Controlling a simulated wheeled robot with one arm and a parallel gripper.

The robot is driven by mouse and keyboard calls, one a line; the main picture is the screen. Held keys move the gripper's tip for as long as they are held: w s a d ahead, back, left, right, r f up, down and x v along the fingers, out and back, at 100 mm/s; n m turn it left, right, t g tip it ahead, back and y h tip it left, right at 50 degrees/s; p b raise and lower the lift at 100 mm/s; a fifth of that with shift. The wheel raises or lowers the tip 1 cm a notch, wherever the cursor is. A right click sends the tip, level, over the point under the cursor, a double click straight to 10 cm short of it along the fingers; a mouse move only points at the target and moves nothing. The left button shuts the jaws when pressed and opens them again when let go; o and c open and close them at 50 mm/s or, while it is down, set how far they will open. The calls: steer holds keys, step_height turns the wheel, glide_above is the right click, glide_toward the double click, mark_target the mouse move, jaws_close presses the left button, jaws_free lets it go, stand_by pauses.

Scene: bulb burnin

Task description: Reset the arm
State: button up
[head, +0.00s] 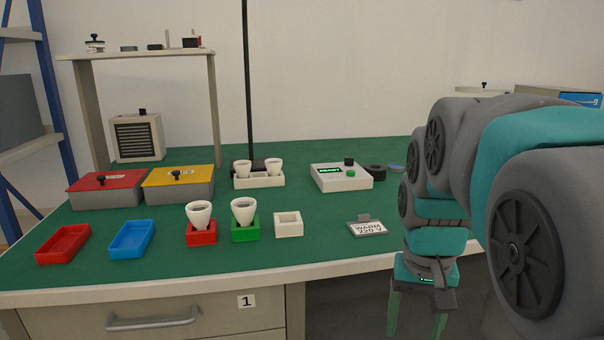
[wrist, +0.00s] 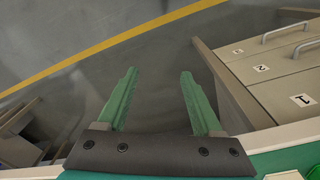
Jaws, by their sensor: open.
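My gripper (head: 416,314) hangs at the front edge of the bench, right of the drawers, with its green fingers pointing down. In the wrist view the two fingers (wrist: 158,100) stand wide apart with nothing between them, over the grey floor. My teal and grey arm fills the right of the head view and hides the bench's right part.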

steer(key=s+a+f+n+g, duration=0.1)
steer(key=s+f, duration=0.5)
steer(key=s, duration=0.2)
steer(key=s+a+f+n+g, duration=0.1)
steer(key=s+f+n, duration=0.1)
steer(key=s+f, duration=0.4)
steer(key=s, duration=0.3)
steer(key=shift+s+f, duration=0.15)
steer(key=shift+f, duration=0.25)
